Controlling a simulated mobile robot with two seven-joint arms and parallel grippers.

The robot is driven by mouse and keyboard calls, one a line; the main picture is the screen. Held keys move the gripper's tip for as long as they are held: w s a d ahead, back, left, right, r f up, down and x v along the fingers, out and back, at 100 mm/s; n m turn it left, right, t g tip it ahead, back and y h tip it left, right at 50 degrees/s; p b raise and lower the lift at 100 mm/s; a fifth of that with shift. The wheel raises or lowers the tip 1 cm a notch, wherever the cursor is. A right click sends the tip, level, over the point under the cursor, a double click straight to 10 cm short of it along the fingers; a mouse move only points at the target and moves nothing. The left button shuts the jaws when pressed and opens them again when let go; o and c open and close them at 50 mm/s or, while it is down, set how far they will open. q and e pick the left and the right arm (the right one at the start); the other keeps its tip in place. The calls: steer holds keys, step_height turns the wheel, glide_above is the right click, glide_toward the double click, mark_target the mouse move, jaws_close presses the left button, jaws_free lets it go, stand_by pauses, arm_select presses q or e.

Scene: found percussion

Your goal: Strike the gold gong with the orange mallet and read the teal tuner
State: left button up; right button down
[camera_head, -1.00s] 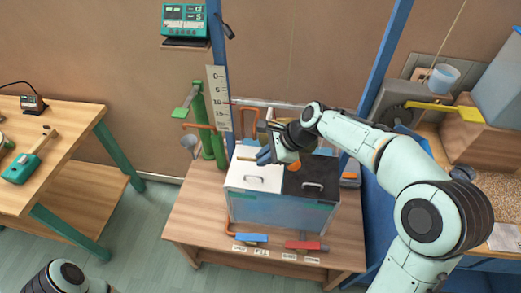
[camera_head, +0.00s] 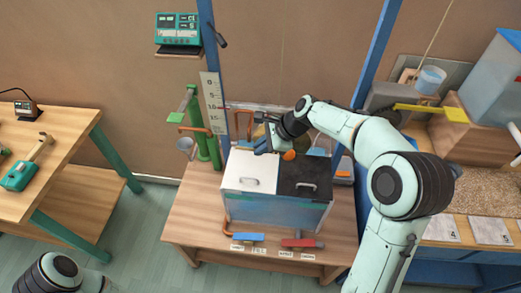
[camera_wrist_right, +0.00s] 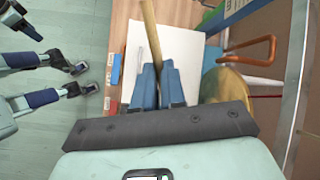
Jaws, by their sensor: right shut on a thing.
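The orange mallet's head (camera_head: 289,154) shows above the back edge of the white-and-black-lidded box in the head view. My right gripper (camera_head: 262,146) is shut on its wooden handle (camera_wrist_right: 149,32), which runs up between the blue fingers (camera_wrist_right: 156,70) in the wrist view. The gold gong (camera_wrist_right: 222,86) is a disc right of the fingers there, partly hidden by my gripper's dark mount. I cannot make it out in the head view. The teal tuner (camera_head: 178,27) sits on a wall shelf; its reading is too small. My left gripper (camera_wrist_right: 85,79) is open and empty over the floor.
The box (camera_head: 275,210) stands on a wooden table (camera_head: 190,225), with blue (camera_head: 248,237) and red (camera_head: 300,243) handled items in front. A green stand (camera_head: 203,125) and a ruler (camera_head: 210,100) rise at its left. Blue posts flank the table.

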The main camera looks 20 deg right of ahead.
arm_select(q)
steer(key=shift+s, duration=0.1)
arm_select(e)
steer(key=shift+s, duration=0.15)
arm_select(q)
steer(key=w+r+p, duration=0.3)
steer(key=w, duration=0.1)
arm_select(e)
steer(key=w+d+n, duration=0.2)
steer(key=w+d, duration=0.3)
steer(key=w, duration=0.1)
steer(key=s+a+b, duration=0.2)
steer(key=s, duration=0.1)
steer(key=s+a+f+b, duration=0.1)
steer(key=s+b, duration=0.1)
steer(key=shift+a+f, duration=0.1)
steer(key=shift+a, duration=0.2)
arm_select(q)
steer(key=s+f, duration=0.4)
steer(key=s, duration=0.1)
arm_select(e)
steer(key=shift+s+r, duration=0.2)
steer(key=shift+s, duration=0.2)
arm_select(q)
steer(key=shift+f, duration=0.1)
arm_select(e)
steer(key=shift+w, duration=0.1)
